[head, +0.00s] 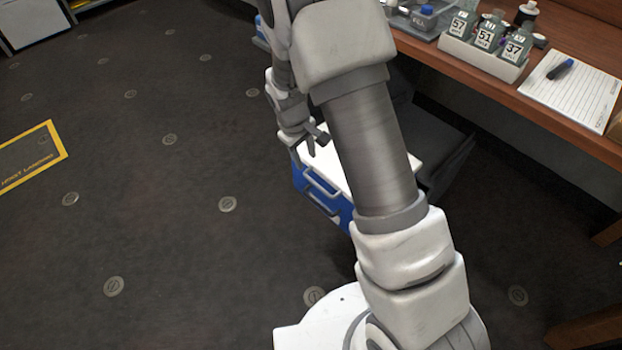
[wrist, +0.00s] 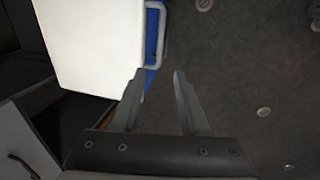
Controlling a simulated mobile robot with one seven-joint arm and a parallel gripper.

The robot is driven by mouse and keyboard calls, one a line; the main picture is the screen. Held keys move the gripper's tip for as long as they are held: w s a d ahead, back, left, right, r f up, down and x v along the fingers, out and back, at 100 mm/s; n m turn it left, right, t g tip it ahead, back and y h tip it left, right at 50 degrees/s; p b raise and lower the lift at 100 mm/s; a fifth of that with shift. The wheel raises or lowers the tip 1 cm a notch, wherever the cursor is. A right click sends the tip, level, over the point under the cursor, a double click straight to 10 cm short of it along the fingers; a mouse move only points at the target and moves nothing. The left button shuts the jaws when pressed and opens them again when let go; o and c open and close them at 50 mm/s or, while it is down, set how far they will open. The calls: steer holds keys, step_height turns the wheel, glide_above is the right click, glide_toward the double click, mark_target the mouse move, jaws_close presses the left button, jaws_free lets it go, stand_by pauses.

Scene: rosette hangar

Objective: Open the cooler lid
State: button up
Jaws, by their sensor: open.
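A blue cooler (head: 309,187) with a white lid (head: 340,170) stands on the floor under the front of the wooden counter. Its lid looks shut. Pale handles (head: 322,190) show on its front side. My arm hides part of the cooler in the head view.
A wooden counter (head: 480,85) runs along the right, holding a white rack of labelled bottles (head: 482,55) and a notepad (head: 575,90) with a pen. A dark grey object (head: 445,150) stands right of the cooler.

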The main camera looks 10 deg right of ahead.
mark_target(312, 181)
steer(key=f+b, duration=0.1)
steer(key=f, duration=0.2)
steer(key=d+f+b, duration=0.1)
steer(key=f, duration=0.3)
steer(key=w+d+f+b, duration=0.1)
steer(key=f, duration=0.2)
steer(key=shift+w+f, duration=0.1)
steer(key=shift+f, duration=0.3)
steer(key=shift+a, duration=0.1)
jaws_close()
stand_by(0.7)
